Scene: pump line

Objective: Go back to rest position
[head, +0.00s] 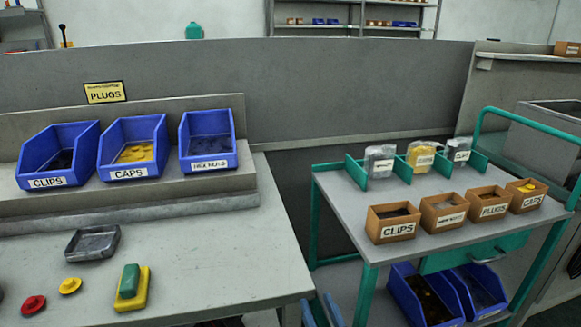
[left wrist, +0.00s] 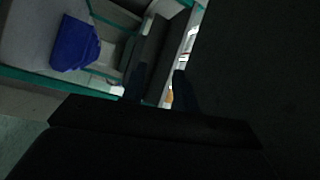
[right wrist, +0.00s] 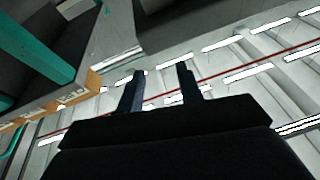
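My right gripper (head: 320,311) shows at the bottom edge of the head view, in the gap between the workbench and the trolley. Its two fingers also show in the right wrist view (right wrist: 159,88); they stand apart with nothing between them. My left gripper shows in the left wrist view (left wrist: 160,88), dark, with its two fingers apart and no object held between them. I cannot make it out surely in the head view.
The workbench (head: 215,285) carries blue bins, a grey tray (head: 93,243), a green and yellow block (head: 131,288) and red and yellow discs. The green-framed trolley (head: 345,215) holds small labelled boxes, pouches and, below, blue bins (head: 400,290). A grey partition stands behind.

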